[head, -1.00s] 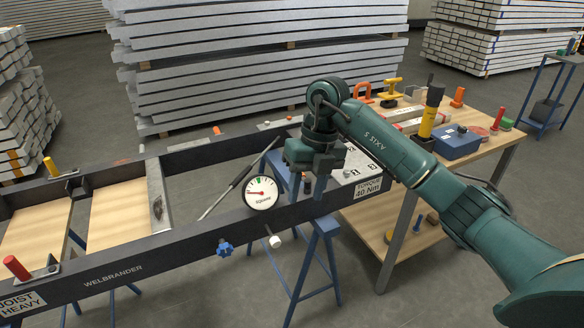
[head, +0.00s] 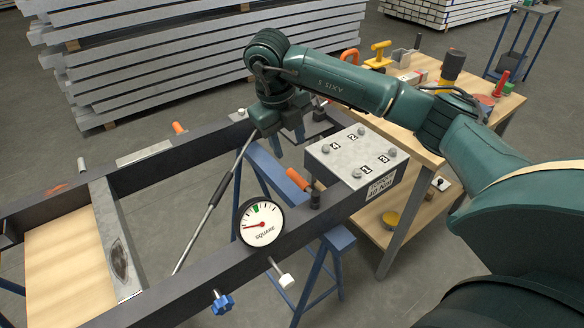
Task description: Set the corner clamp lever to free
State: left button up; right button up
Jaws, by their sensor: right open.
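An orange-handled lever (head: 299,180) sits on a black post at the near corner of the dark frame (head: 330,209), beside the numbered plate. Its handle slants up to the left. A second orange handle (head: 179,128) shows on the far beam. No label tells which one is the corner clamp lever. My right gripper (head: 288,141) is open and points down above the far right part of the frame, up and left of the plate, apart from the near lever. Its forearm crosses above the plate. My left gripper is out of view.
A bolted plate (head: 343,158) numbered 1 to 4 fills the frame's right end. A round SQUARE gauge (head: 261,223), a blue knob (head: 222,302) and a white knob (head: 287,281) are on the near beam. A long rod (head: 212,203) crosses the frame. A wooden workbench (head: 420,130) stands right.

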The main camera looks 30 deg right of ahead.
aim_at(296, 176)
jog(key=f, duration=0.3)
jog(key=d+f, duration=0.1)
jog(key=f, duration=0.3)
jog(key=d+f, duration=0.1)
jog(key=f, duration=0.2)
jog(key=shift+w+f, duration=0.1)
jog(key=shift+f, duration=0.25)
jog(key=shift+c, duration=0.4)
grip_shut()
